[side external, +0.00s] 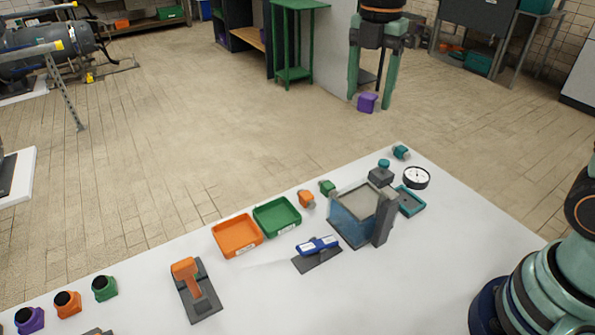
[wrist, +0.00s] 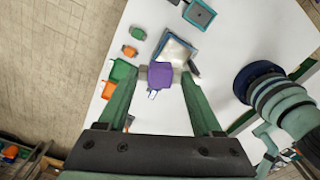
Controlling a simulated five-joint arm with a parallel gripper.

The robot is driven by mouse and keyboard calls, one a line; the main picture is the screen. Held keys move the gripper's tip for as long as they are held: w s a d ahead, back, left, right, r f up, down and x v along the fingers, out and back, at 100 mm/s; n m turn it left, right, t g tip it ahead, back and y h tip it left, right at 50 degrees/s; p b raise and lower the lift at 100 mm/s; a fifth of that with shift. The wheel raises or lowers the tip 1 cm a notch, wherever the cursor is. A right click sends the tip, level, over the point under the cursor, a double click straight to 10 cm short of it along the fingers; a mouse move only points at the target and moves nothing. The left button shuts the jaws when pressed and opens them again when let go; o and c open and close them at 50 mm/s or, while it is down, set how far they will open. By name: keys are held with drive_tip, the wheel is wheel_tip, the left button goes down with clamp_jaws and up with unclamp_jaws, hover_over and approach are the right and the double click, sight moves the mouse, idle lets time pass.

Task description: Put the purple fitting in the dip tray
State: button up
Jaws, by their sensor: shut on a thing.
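The purple fitting (side external: 367,103) is held at the fingertips of my gripper (side external: 370,97), which is shut on it. In the wrist view the purple fitting (wrist: 160,75) sits between the two green fingers of my gripper (wrist: 160,73). In the side view the gripper hangs beyond the table's far edge, above table height. A blue open-topped tray with a pale inside, which looks like the dip tray (side external: 343,226), stands on the table. It also shows in the wrist view (wrist: 166,42), just past the fitting, which seems to overlap its near edge there.
Orange (side external: 237,236) and green (side external: 277,217) bins stand left of the blue tray. A blue-and-white item (side external: 317,245) on a dark base is in front. A small teal tray (side external: 411,201) and a gauge (side external: 416,177) are to the right. Small orange and green fittings lie behind.

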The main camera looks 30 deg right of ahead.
sight(364, 202)
drive_tip(key=s+a+r+n, duration=0.2)
drive_tip(key=s+n, duration=0.2)
drive_tip(key=s, duration=0.1)
wheel_tip(364, 202, down, 20)
drive_tip(key=shift+s+r, duration=0.1)
drive_tip(key=shift+r, duration=0.05)
idle(0.4)
drive_tip(key=o, duration=1.5)
